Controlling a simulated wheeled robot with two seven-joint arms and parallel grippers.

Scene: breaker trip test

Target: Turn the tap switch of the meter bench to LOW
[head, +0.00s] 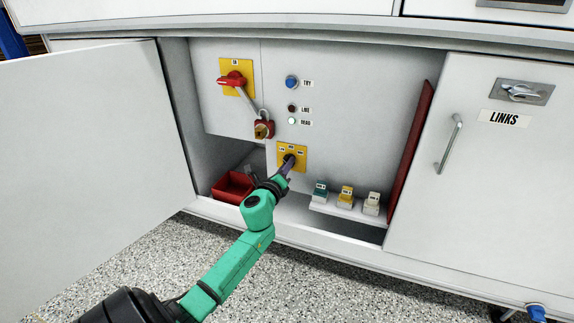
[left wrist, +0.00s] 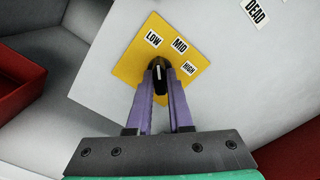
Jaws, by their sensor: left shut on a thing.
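The tap switch is a black knob (left wrist: 158,68) on a yellow plate (left wrist: 198,57) labelled LOW, MID and HIGH. The plate (head: 302,152) also shows in the head view, low on the grey panel inside the open cabinet. My left gripper (head: 287,165) reaches in from below and largely hides the knob there. In the left wrist view its two purple fingers (left wrist: 160,88) are shut on the knob, one on each side. The knob's white mark points up, roughly at the LOW label (left wrist: 153,38). My right gripper is not in view.
A red rotary handle (head: 232,80) with a padlock (head: 263,127) sits above left. A blue TRY button (head: 291,82) is above. A red bin (head: 233,186) lies left, and several small blocks stand on a ledge (head: 345,208) right. An open door (head: 90,130) flanks the left.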

